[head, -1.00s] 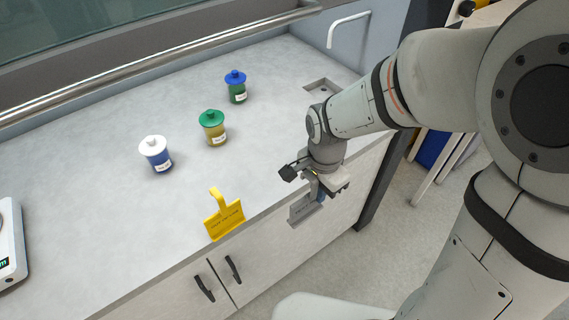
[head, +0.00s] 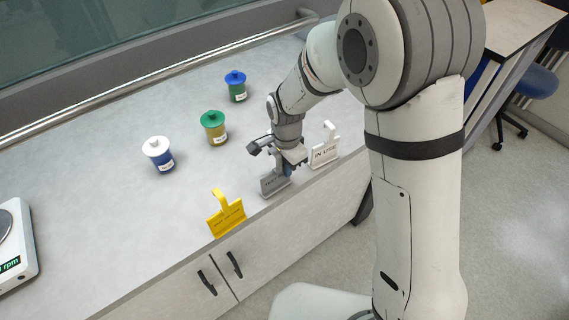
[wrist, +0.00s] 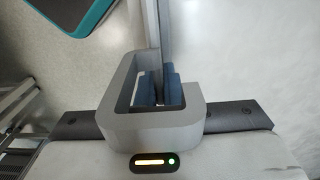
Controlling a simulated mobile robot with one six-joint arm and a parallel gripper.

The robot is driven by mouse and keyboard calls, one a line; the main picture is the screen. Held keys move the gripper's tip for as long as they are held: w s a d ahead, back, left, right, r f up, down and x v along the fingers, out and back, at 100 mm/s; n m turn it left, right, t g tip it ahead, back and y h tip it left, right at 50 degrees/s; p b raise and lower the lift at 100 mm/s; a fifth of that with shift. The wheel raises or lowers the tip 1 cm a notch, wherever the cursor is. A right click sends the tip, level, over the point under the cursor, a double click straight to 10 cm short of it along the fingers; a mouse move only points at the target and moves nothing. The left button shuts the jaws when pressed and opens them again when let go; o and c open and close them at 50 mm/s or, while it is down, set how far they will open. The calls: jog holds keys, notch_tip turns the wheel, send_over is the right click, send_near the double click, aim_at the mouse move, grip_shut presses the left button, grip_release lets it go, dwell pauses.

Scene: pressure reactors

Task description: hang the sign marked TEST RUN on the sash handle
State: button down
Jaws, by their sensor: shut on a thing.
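My gripper (head: 287,170) is shut on a grey sign (head: 274,183) near the front edge of the bench. The sign's lettering is too small and partly covered to read for certain. I cannot tell whether its lower edge touches the bench. In the wrist view, the blue finger pads (wrist: 156,88) close on a thin grey part, with a grey loop (wrist: 190,118) around them. The sash handle is the long silver bar (head: 150,82) along the window at the back, well apart from the gripper.
A yellow sign (head: 227,219) stands left of the gripper, and a white IN USE sign (head: 325,153) stands close on its right. White-lidded (head: 158,154), green-lidded (head: 214,127) and blue-lidded (head: 236,86) jars stand behind.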

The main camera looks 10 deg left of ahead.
jog(key=shift+f+b, duration=0.3)
jog(key=shift+f, duration=0.05)
jog(key=c, duration=1.6)
grip_release()
jog(key=shift+r, duration=0.1)
jog(key=shift+o, duration=0.2)
jog(key=shift+r, duration=0.1)
